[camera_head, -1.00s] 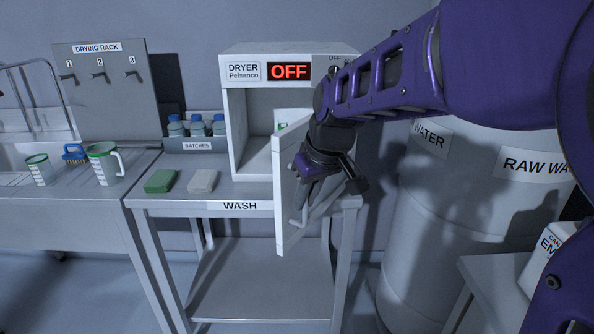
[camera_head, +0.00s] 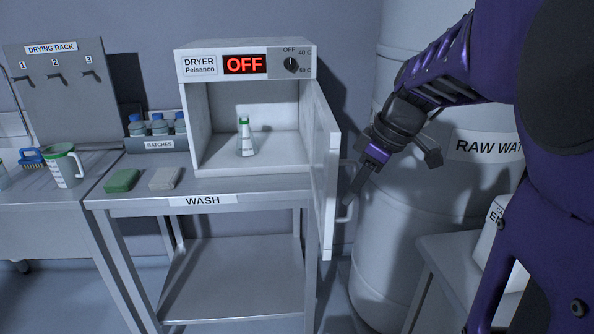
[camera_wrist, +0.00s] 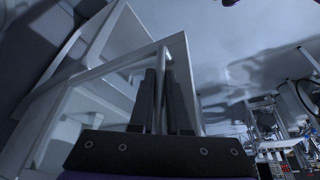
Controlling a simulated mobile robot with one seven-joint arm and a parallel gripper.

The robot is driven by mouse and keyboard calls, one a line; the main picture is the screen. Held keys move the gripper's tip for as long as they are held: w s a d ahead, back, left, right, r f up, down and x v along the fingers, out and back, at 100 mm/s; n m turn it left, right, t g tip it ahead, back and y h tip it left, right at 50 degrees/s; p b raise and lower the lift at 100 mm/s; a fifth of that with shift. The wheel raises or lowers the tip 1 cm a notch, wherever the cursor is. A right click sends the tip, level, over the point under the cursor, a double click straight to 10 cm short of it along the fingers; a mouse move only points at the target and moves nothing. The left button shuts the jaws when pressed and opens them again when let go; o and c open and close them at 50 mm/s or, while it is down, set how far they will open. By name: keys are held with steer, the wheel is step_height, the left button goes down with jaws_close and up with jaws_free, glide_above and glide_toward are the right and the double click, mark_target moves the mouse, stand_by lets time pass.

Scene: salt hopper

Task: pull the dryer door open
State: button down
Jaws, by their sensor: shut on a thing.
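The dryer (camera_head: 247,60) is a white box on the wash table, with a red OFF display. Its door (camera_head: 324,165) is hinged on the right and stands wide open, swung out past the table's front edge. A flask with a green band (camera_head: 245,140) stands inside the dryer. My gripper (camera_head: 352,192) is to the right of the door, at its handle (camera_head: 345,210). In the wrist view, my gripper (camera_wrist: 163,95) is shut on the upright handle bar (camera_wrist: 160,88), with the door behind it. The fingertips partly hide the handle.
The wash table (camera_head: 252,200) holds a green block (camera_head: 122,181) and a pale block (camera_head: 165,178). A batches rack with bottles (camera_head: 158,143) stands behind them. A large white tank (camera_head: 385,215) is close to the right of the door. A side table (camera_head: 450,250) stands at right.

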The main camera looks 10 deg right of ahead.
steer(key=shift+w+d, duration=0.1)
steer(key=shift+d, duration=0.6)
steer(key=c, duration=0.9)
jaws_free()
steer(key=shift+r, duration=0.1)
steer(key=p+v, duration=0.1)
steer(key=v, duration=0.6)
steer(key=shift+d+r, duration=0.1)
steer(key=shift+r, duration=0.05)
